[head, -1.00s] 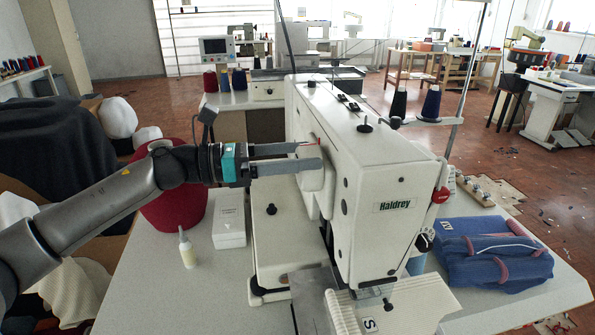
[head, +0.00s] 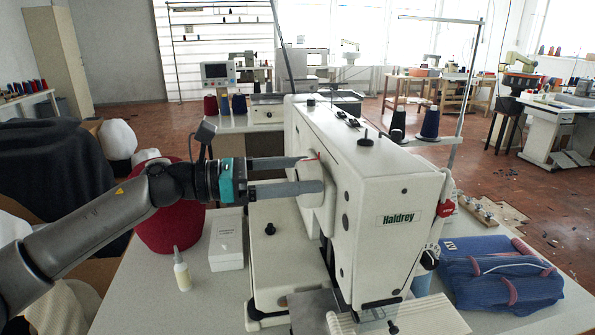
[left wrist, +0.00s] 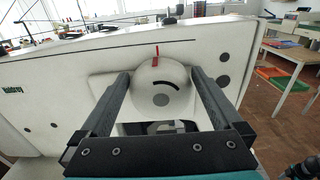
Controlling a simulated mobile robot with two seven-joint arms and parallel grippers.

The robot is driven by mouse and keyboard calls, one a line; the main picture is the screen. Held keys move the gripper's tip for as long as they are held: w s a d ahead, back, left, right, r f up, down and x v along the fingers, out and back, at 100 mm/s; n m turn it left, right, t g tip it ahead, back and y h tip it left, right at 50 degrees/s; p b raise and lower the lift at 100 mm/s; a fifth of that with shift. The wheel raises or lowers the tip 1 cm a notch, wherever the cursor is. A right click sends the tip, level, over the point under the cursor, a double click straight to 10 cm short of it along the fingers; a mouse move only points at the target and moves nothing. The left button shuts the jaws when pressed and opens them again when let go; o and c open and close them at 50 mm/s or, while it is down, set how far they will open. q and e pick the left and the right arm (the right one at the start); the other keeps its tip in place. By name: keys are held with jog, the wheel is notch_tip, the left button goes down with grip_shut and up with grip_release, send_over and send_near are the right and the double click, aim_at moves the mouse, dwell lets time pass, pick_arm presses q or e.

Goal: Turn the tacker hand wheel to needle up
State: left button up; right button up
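The hand wheel (left wrist: 160,100) is a pale round knob on the side of the white Haldrey tacker (head: 385,180). A dark curved mark shows on its face, and a red pointer (left wrist: 156,56) stands at its top. The needle area is too small to read. My right gripper is not in view.
A white box (head: 226,244), a small bottle (head: 182,272) and a red thread cone (head: 165,232) stand left of the machine. Folded blue cloth (head: 500,275) lies to its right. Two dark thread spools (head: 430,122) sit on the stand behind.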

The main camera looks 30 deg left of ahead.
pick_arm(q)
jog(key=shift+r, duration=0.15)
jog(key=shift+b+v, duration=0.3)
jog(key=shift+v, duration=1.85)
send_near(297, 173)
jog(key=v, duration=0.5)
jog(key=shift+s+r, duration=0.1)
jog(key=shift+s, duration=0.15)
